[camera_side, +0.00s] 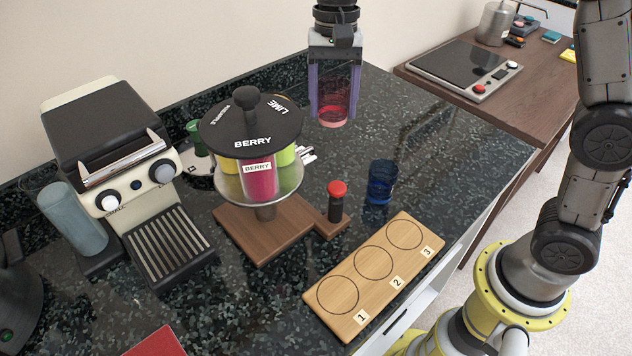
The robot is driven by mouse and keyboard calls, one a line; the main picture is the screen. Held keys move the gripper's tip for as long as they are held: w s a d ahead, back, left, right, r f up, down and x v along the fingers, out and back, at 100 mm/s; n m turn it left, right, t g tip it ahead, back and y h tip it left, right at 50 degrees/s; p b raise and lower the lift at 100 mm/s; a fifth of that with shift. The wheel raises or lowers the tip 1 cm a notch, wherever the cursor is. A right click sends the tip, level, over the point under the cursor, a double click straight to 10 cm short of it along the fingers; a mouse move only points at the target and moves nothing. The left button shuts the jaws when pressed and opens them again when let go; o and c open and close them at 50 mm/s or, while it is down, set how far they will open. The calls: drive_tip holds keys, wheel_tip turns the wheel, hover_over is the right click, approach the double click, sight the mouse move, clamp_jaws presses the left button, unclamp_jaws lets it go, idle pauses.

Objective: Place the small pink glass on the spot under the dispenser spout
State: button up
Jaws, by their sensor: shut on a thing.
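My gripper (334,100) is at the top centre, pointing down, with its purple fingers shut on a small pink glass (333,108). The glass is upright between the fingers and appears held above the dark counter, behind and right of the dispenser. The dispenser (252,122) has a round black lid marked BERRY and LIME, coloured containers below it, and a wooden base (248,232). A black post with a red top (337,188) stands on a small extension at the base's right. I cannot make out a spout or the spot under it.
A blue glass (381,182) stands right of the red-topped post. A wooden board (327,320) with three numbered circles lies in front, its circles empty. A cream machine (115,150) with a drip grate and a grey-blue cup (73,218) stand left. The counter behind the blue glass is clear.

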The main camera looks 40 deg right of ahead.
wheel_tip(320, 180, down, 13)
drive_tip(key=shift+f, duration=0.1)
drive_tip(key=shift+a+f, duration=0.2)
drive_tip(key=shift+a, duration=0.5)
drive_tip(key=shift+a+f, duration=0.2)
drive_tip(key=shift+a, duration=0.45)
drive_tip(key=shift+a+f, duration=0.2)
drive_tip(key=shift+a, duration=0.5)
drive_tip(key=shift+f, duration=0.15)
drive_tip(key=o, duration=1.2)
